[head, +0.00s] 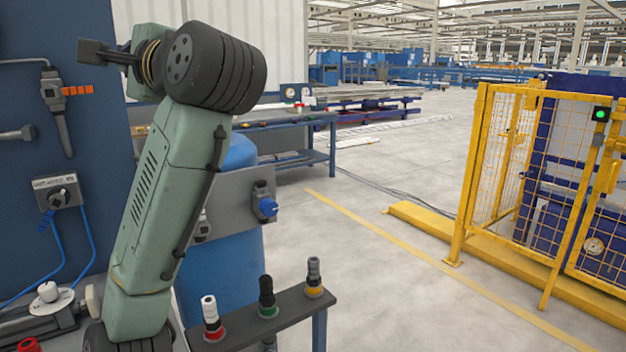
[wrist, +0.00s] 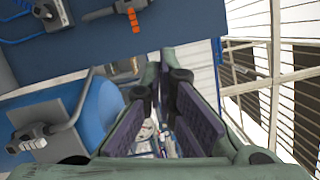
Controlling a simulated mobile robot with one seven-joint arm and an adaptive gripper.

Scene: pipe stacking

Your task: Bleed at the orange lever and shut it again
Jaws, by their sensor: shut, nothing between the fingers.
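The orange lever (head: 77,90) is on a grey valve (head: 52,92) on the blue panel, at the upper left of the head view. It points right, with the valve's grey body running downward. The lever also shows at the top of the wrist view (wrist: 134,19). My gripper (wrist: 158,72) is shut and empty in the wrist view, its purple-padded fingers meeting at the tips. The orange lever lies above and left of the fingertips there, apart from them. In the head view my arm's end is in front of the panel, right of the valve; the fingers are hard to make out.
A grey rotary switch (head: 58,192) with blue cables sits below on the panel. A blue tank (head: 225,275) stands behind my arm. A small stand (head: 290,308) with three upright fittings is in front. A yellow fence (head: 505,170) is at right; the floor between is clear.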

